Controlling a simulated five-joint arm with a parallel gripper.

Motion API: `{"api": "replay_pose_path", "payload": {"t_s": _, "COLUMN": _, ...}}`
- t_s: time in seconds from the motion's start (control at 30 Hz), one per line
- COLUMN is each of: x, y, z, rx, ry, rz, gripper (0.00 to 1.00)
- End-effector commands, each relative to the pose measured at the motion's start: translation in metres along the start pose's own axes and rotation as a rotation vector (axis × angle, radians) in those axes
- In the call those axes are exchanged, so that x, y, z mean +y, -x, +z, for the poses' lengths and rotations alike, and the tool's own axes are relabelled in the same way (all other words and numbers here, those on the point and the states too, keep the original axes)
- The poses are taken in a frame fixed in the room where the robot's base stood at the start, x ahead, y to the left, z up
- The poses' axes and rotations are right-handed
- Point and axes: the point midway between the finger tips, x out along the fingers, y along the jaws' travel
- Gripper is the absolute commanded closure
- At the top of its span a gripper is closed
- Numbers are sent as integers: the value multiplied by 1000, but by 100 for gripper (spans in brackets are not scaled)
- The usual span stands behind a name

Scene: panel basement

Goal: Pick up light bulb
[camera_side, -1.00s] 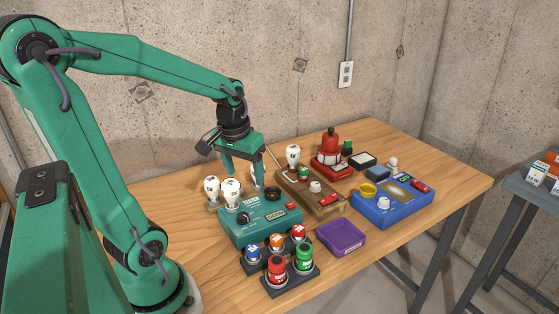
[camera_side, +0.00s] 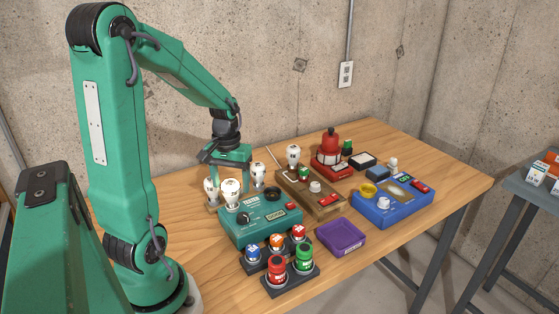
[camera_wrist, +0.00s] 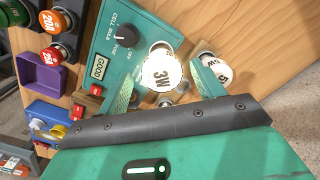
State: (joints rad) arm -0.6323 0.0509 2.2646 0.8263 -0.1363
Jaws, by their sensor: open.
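Several white light bulbs stand at the teal tester (camera_side: 260,225). In the side view they are a left bulb (camera_side: 211,191), a front bulb (camera_side: 230,192) and a right bulb (camera_side: 258,174). My gripper (camera_side: 229,175) is low over this group, fingers pointing down. A second bulb, seemingly marked 5W (camera_wrist: 217,70), lies to the right, partly behind the right finger. I cannot tell whether a finger touches a bulb.
Another bulb (camera_side: 293,154) stands on the brown wooden box (camera_side: 310,202). A purple tray (camera_side: 341,238), a blue box (camera_side: 392,210) and a red device (camera_side: 330,162) stand further right.

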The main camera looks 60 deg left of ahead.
Motion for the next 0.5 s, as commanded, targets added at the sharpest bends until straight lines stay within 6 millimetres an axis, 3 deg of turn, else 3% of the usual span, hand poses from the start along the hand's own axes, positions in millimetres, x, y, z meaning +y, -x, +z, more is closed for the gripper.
{"api": "replay_pose_path", "payload": {"t_s": 0.5, "x": -1, "y": -21, "z": 1, "rx": -4, "ry": 0, "rz": 0, "gripper": 33}}
